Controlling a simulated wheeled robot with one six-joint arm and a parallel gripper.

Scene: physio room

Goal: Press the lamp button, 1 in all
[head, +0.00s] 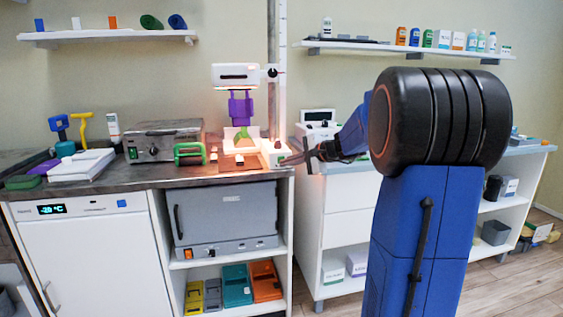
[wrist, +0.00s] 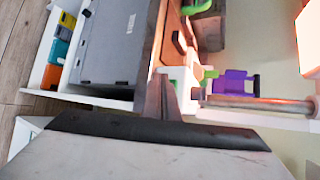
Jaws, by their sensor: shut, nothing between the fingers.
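A warm orange glow lies on the surface below the head. Its white base block (head: 275,150) is at the foot of the post and also shows in the wrist view (wrist: 188,88). In the wrist view my gripper (wrist: 164,82) partly covers the block.
A purple holder with a green piece (head: 241,108) is under the lamp head. A white cabinet (head: 340,205) stands right, beyond a gap. A shelf (head: 400,47) with bottles hangs above.

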